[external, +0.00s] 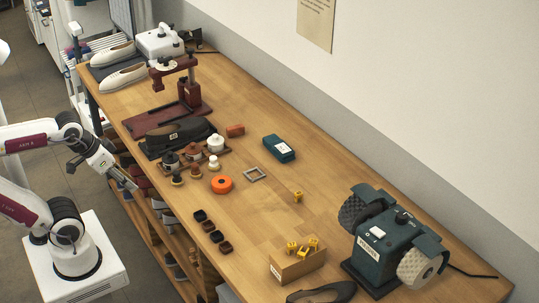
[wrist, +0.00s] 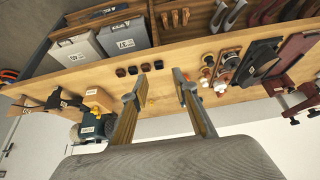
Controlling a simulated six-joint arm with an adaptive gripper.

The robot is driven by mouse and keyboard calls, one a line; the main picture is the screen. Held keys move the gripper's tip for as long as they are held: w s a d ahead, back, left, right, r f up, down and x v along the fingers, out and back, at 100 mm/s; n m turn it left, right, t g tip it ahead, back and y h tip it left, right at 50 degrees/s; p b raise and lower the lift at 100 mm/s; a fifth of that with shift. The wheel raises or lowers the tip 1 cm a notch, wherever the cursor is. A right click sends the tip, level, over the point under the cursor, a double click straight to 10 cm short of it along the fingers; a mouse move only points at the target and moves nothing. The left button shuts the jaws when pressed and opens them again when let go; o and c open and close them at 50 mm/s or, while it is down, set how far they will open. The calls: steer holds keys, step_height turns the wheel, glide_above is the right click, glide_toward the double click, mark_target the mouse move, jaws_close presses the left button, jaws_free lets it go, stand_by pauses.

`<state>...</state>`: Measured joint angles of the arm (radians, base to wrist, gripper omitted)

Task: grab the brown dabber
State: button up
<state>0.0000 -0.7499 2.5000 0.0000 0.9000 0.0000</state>
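The brown dabber (external: 196,171) is small and stands on the wooden table in the external view. A dark dabber (external: 177,178) is to its left and a white dabber (external: 213,162) to its right. Behind them a wooden tray holds a dark jar (external: 170,160), a brown jar (external: 193,152) and a white jar (external: 215,143). In the wrist view the dabbers (wrist: 206,72) are small, right of my fingers; I cannot surely tell the brown one there. My gripper (external: 127,181) is off the table's left edge, apart from the dabbers. In the wrist view my gripper (wrist: 155,88) is open and empty.
An orange roll (external: 222,184) lies close right of the dabbers. A black shoe (external: 177,138) and a dark red stand (external: 181,103) are behind the jars. The table's middle is mostly clear.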

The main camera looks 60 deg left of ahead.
steer(key=shift+o, duration=1.3)
